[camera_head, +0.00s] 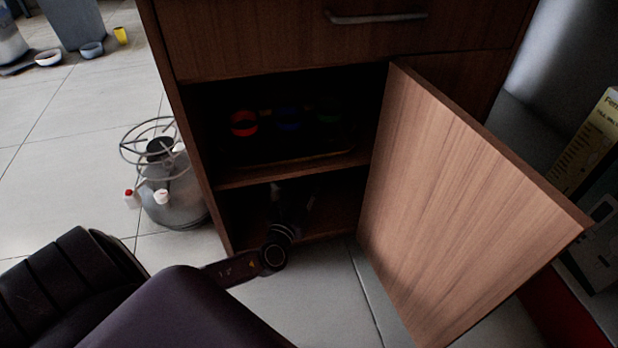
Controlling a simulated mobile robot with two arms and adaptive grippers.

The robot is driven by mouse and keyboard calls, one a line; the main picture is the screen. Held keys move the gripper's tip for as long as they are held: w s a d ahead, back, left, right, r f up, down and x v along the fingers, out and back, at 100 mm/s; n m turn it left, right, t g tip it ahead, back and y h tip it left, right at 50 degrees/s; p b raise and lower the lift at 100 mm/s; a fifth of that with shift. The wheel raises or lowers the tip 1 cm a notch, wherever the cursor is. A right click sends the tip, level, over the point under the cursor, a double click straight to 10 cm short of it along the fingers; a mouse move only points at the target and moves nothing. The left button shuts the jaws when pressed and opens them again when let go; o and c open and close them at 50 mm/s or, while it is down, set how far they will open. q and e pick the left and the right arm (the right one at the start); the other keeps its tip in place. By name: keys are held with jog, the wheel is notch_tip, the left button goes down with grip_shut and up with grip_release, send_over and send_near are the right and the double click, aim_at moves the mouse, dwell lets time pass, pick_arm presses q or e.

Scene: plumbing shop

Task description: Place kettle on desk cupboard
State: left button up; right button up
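The wooden desk cupboard (222,190) stands in the middle, with its door (460,200) swung open to the right. It has a dark upper compartment and a lower compartment, split by a shelf (295,172). My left gripper (290,200) reaches from the lower left into the front of the lower compartment. It is dark there, and I cannot tell whether its fingers are open or shut or hold anything. I cannot make out a kettle in this view. My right gripper is not in view.
Red (244,123), blue (288,120) and green (327,115) round items sit in the upper compartment, apparently on a tray. A grey metal canister (178,198) with a wire ring on top stands left of the cupboard.

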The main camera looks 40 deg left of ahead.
pick_arm(q)
jog(key=p+v, duration=0.4)
jog(key=v, duration=0.6)
jog(key=shift+s+r, duration=0.1)
jog(key=shift+r, duration=0.05)
jog(key=shift+s+d, duration=0.15)
jog(key=shift+s, duration=0.4)
